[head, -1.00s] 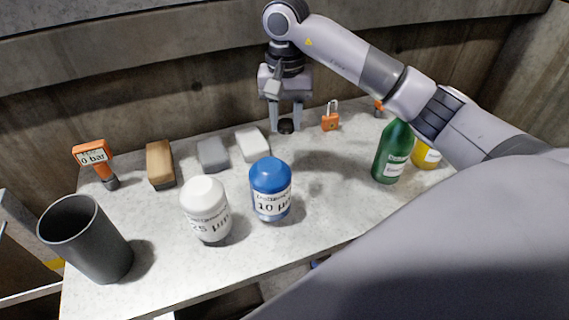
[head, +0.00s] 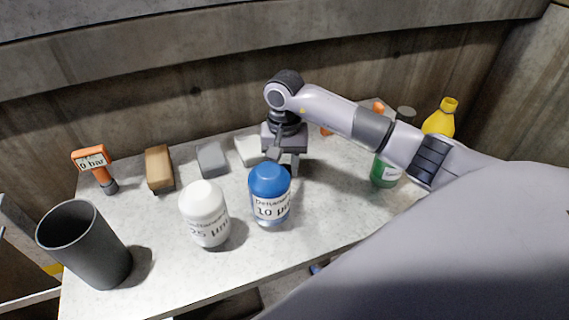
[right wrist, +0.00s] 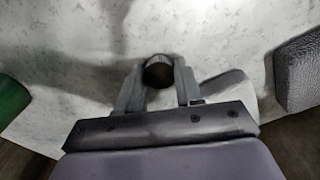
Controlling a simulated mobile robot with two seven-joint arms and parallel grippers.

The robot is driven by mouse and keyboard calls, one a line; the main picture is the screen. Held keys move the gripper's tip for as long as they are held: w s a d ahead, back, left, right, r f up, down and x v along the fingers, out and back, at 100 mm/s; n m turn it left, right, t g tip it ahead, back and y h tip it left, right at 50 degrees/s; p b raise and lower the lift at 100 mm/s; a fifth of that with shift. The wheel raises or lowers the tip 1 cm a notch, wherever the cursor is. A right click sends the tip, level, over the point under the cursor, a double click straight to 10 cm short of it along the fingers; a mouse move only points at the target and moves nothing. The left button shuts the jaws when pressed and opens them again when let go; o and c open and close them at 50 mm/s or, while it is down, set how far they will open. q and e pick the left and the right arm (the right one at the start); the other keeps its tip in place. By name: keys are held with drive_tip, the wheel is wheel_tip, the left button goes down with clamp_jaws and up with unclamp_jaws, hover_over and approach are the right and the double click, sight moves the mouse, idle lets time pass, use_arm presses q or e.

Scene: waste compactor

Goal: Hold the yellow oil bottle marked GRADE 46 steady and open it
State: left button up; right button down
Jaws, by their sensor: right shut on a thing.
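The yellow bottle (head: 440,119) stands at the back right in the head view, its lower part and any label hidden behind my right arm. Its neck shows yellow at the top, with no dark cap on it. My right gripper (head: 285,162) is well to the left of it, low over the table just behind the blue container. In the right wrist view my right gripper (right wrist: 159,85) is shut on a dark round cap (right wrist: 158,71). My left gripper is not in view.
The blue container (head: 270,195) and white container (head: 204,214) stand in front of the gripper. A green bottle (head: 384,173) with a dark cap is partly behind my arm. Several blocks, an orange gauge (head: 91,160) and a grey cup (head: 88,250) are at left. The front right is hidden.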

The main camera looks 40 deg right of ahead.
drive_tip(key=shift+f, duration=0.1)
drive_tip(key=shift+f, duration=0.15)
drive_tip(key=c, duration=0.7)
unclamp_jaws()
drive_tip(key=shift+c, duration=0.2)
wheel_tip(320, 180, up, 12)
drive_tip(key=shift+r, duration=0.25)
